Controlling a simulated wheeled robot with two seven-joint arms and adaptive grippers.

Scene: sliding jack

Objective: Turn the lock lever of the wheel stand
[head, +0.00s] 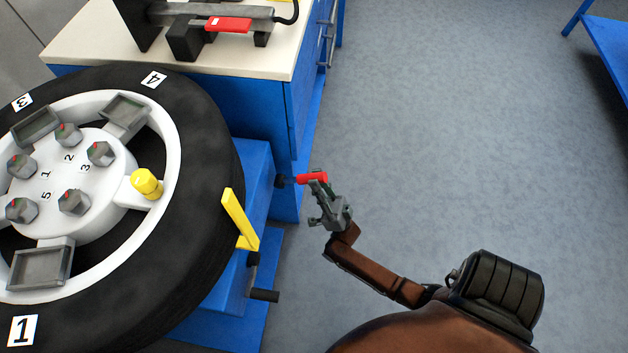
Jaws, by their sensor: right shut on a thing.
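The wheel stand (256,190) is a blue block under a large wheel (205,190) with a black tyre and white rim. A red lock lever (310,178) sticks out to the right of the stand on a dark shaft. My right gripper (317,184) is shut on the red lever at its outer end. A yellow lever (239,222) stands tilted at the stand's right side. A black handle (264,295) sits below it. My left gripper is not in view.
A blue cabinet with a pale top (100,48) stands behind the wheel and carries a tool with a red handle (228,24). A blue table (606,42) is at the far right. The grey floor between them is clear.

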